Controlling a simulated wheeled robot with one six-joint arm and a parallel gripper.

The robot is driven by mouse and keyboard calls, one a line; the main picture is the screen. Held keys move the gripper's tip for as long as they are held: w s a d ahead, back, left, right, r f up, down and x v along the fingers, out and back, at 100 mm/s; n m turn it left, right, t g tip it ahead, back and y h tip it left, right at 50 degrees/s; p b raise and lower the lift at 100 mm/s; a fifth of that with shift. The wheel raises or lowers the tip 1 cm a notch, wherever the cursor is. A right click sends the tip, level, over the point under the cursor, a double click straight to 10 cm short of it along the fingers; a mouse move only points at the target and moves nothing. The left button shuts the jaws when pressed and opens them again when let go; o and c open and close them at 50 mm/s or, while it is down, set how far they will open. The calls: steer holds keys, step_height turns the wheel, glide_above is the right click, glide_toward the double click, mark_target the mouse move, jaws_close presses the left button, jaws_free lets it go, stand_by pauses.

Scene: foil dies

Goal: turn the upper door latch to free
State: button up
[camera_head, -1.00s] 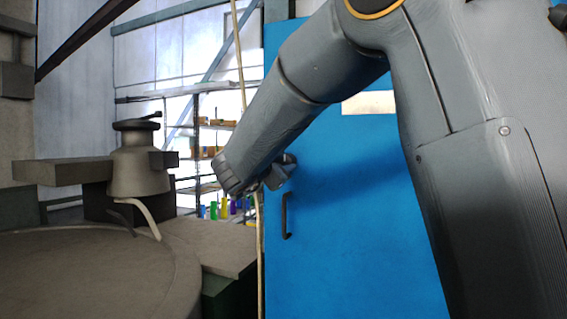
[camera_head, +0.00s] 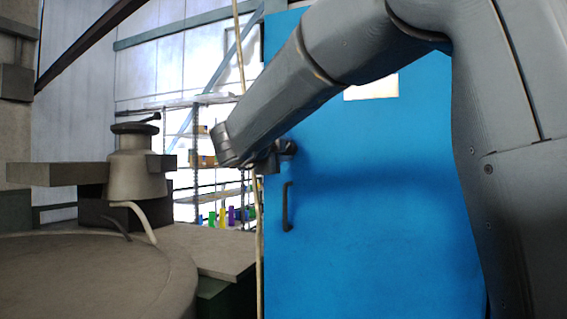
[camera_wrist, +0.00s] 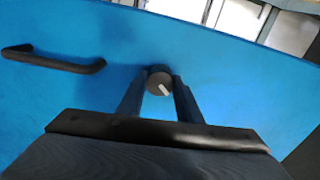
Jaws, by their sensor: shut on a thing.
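The upper door latch (camera_wrist: 158,79) is a small dark round knob with a white pointer mark, on the blue door (camera_head: 360,230). In the wrist view it sits between the two finger ends of my gripper (camera_wrist: 161,90), one finger on each side, and the jaws are shut on it. The white mark slants across the knob's face. In the head view my gripper (camera_head: 272,158) is at the door's left part, just above the black door handle (camera_head: 287,206). The latch cannot be told apart from the gripper there.
The handle also shows at left in the wrist view (camera_wrist: 55,61). A pale panel (camera_head: 371,87) is on the door behind my arm. Left of the door stand a shelf rack with coloured bottles (camera_head: 222,217) and a large grey round machine (camera_head: 90,270) with a capped part.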

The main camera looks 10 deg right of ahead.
steer(key=m+b, duration=0.3)
steer(key=b, duration=0.1)
steer(key=m+b, duration=0.2)
steer(key=shift+w+f+m, duration=0.1)
steer(key=shift+f+m, duration=0.15)
steer(key=shift+m, duration=0.05)
steer(key=m+b, duration=0.4)
steer(key=b, duration=0.1)
steer(key=shift+r, duration=0.15)
steer(key=shift+m+b, duration=0.3)
steer(key=o, duration=1)
steer(key=shift+o, duration=0.2)
steer(key=shift+r, duration=0.1)
steer(key=shift+a, duration=0.1)
steer(key=v, duration=0.7)
steer(key=shift+s+b, duration=0.4)
steer(key=shift+b, duration=0.05)
steer(key=shift+w+a, duration=0.1)
steer(key=shift+a, duration=0.05)
